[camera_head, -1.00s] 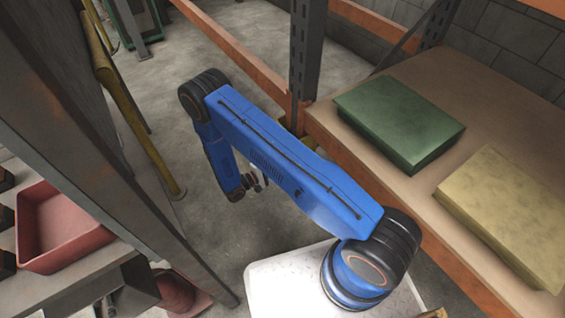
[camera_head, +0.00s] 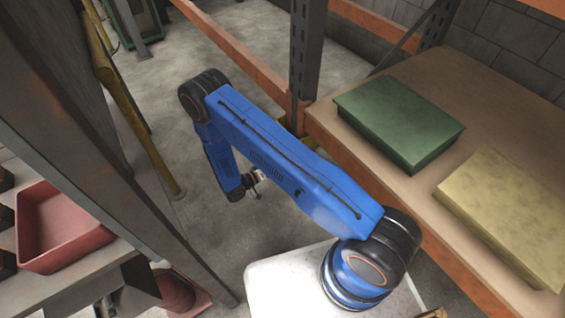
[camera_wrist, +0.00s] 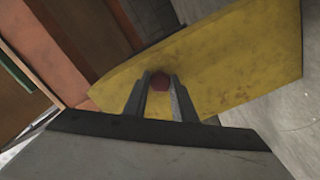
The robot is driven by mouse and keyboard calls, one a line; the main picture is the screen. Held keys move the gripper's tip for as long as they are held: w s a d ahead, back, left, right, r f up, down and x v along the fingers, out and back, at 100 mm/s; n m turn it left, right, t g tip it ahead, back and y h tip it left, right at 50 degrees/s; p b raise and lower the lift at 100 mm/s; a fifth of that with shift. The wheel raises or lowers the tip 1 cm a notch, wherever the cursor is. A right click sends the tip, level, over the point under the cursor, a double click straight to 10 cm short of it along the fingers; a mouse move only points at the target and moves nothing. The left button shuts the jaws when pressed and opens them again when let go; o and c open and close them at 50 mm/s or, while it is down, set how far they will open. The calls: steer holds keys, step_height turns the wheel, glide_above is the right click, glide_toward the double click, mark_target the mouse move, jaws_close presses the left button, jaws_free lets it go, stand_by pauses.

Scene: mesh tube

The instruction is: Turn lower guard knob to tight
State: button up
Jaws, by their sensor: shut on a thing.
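In the wrist view a yellow guard plate (camera_wrist: 225,55) slants across the picture, scuffed on its face. A small dark red knob (camera_wrist: 160,81) sits on the plate's lower part. My gripper (camera_wrist: 160,84) has one finger on each side of the knob and is shut on it. The marks on the knob, if any, are too small to read. In the head view my blue arm reaches out and down to the left, and the wrist end (camera_head: 252,183) hangs low by the rack; the knob is hidden there.
An orange rack shelf (camera_head: 490,108) on the right holds a green box (camera_head: 398,120) and a yellow box (camera_head: 505,210). A grey upright (camera_head: 308,55) stands behind my arm. On the left are a yellow post (camera_head: 130,100) and a red bin (camera_head: 65,228). Open concrete floor lies between.

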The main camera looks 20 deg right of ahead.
steer(key=shift+m, duration=0.9)
steer(key=o, duration=1)
steer(key=shift+o, duration=0.2)
steer(key=v, duration=1.7)
steer(key=shift+a, duration=0.25)
steer(key=shift+r, duration=0.1)
